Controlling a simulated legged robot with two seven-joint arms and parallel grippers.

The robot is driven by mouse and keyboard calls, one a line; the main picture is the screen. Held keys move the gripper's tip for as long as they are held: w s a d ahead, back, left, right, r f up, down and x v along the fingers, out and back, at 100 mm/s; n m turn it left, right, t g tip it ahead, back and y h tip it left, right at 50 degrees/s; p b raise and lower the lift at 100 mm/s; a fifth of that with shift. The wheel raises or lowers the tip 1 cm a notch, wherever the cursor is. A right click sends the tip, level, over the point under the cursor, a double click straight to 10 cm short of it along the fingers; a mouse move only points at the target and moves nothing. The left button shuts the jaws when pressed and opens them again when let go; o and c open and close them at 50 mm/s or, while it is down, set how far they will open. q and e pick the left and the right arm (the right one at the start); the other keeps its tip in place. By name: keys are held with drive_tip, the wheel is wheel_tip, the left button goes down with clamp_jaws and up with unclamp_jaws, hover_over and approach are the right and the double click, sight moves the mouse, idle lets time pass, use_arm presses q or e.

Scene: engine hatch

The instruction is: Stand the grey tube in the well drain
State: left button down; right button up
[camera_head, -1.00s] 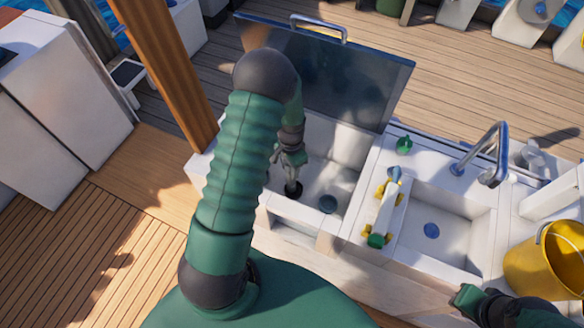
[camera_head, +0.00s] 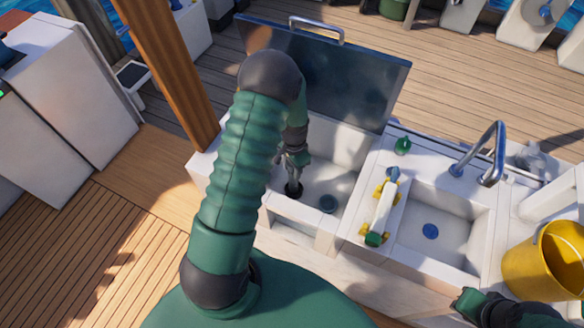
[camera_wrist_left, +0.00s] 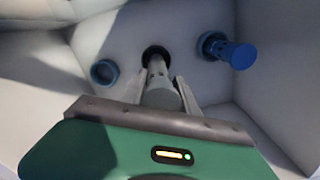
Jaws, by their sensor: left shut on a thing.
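The grey tube (camera_wrist_left: 158,92) is between the fingers of my left gripper (camera_wrist_left: 160,94) in the left wrist view. Its far end is at a black-rimmed round drain (camera_wrist_left: 155,54) in the white well floor; I cannot tell how deep it sits. In the head view my left gripper (camera_head: 294,162) is low inside the white well (camera_head: 345,145), above the dark drain (camera_head: 293,189). The forearm hides the well's left part. My right gripper (camera_head: 466,299) is at the lower right, away from the well; its fingers are unclear.
In the wrist view a blue tube (camera_wrist_left: 236,53) stands in a ring to the right, and a blue-grey ring (camera_wrist_left: 104,72) lies left. An open dark lid (camera_head: 340,80) rises behind the well. A sink (camera_head: 440,225), tap (camera_head: 492,155) and yellow bucket (camera_head: 545,260) are right.

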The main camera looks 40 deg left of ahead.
use_arm(q)
drive_tip(key=shift+f, duration=0.2)
drive_tip(key=shift+a+f, duration=0.25)
drive_tip(key=shift+f, duration=0.1)
drive_tip(key=shift+f+b, duration=0.15)
drive_tip(key=shift+b, duration=0.2)
drive_tip(key=shift+d, duration=0.1)
drive_tip(key=c, duration=1.2)
unclamp_jaws()
wheel_tip(320, 180, up, 11)
drive_tip(key=p, duration=0.9)
drive_tip(key=shift+w+p, duration=0.1)
drive_tip(key=shift+p, duration=0.2)
drive_tip(key=shift+d, duration=0.1)
